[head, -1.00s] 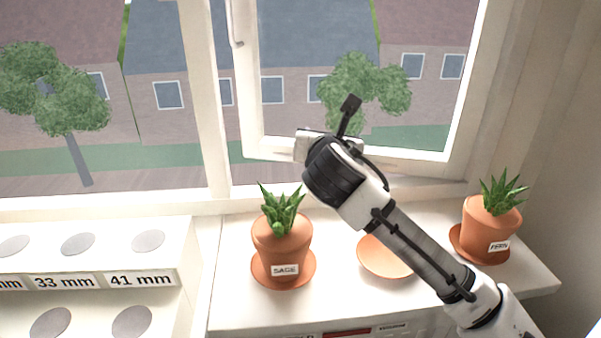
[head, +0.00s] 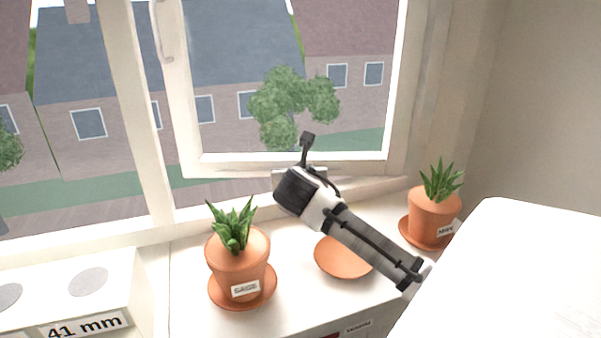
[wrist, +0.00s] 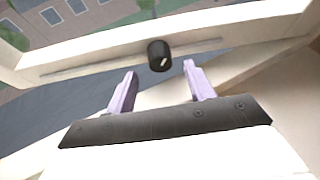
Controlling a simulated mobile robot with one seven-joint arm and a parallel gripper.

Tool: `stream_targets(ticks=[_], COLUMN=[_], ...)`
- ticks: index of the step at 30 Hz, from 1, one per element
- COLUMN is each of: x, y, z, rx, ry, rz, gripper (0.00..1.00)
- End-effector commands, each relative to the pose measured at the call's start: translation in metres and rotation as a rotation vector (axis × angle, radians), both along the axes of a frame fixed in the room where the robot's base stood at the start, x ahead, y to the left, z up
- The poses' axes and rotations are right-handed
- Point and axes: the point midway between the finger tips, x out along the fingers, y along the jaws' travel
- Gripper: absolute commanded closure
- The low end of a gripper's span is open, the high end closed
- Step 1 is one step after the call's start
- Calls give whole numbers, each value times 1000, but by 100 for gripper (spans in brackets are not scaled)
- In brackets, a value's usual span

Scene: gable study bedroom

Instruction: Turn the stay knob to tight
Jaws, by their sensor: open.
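The stay knob (wrist: 159,55) shows in the wrist view as a small black round knob with a pale mark, on a slim rail along the bottom of the open window sash (wrist: 225,28). My gripper (wrist: 158,80) has its two pale purple fingers spread apart, one to the left and one to the right of the knob in the picture. Nothing is between the fingers, and the knob lies just beyond their tips. In the head view my wrist hides the knob. The sash (head: 290,163) stands above my wrist there.
On the sill a plant pot labelled SAGE (head: 238,262) stands left of my arm and another labelled pot (head: 433,215) stands right. An orange saucer (head: 338,260) lies under my arm. A white holed rack (head: 120,290) is at lower left.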

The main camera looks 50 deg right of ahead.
Motion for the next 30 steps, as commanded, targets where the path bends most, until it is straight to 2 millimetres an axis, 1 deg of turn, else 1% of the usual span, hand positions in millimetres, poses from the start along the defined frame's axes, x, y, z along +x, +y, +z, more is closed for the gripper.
stream_targets(ticks=[3,7,12,19,20,27,30], x=[12,21,25,25,25,25,25], y=[-14,-24,-30,-30,-30,-30,-30], z=[-8,-13,-16,-16,-16,-16,-16], rx=[0,-1,-1,-1,-1,-1,-1], ry=[2,1,1,0,0,0,0], rz=[-1,0,0,0,0,0,0], gripper=[46,46,46,46,49,81,91])
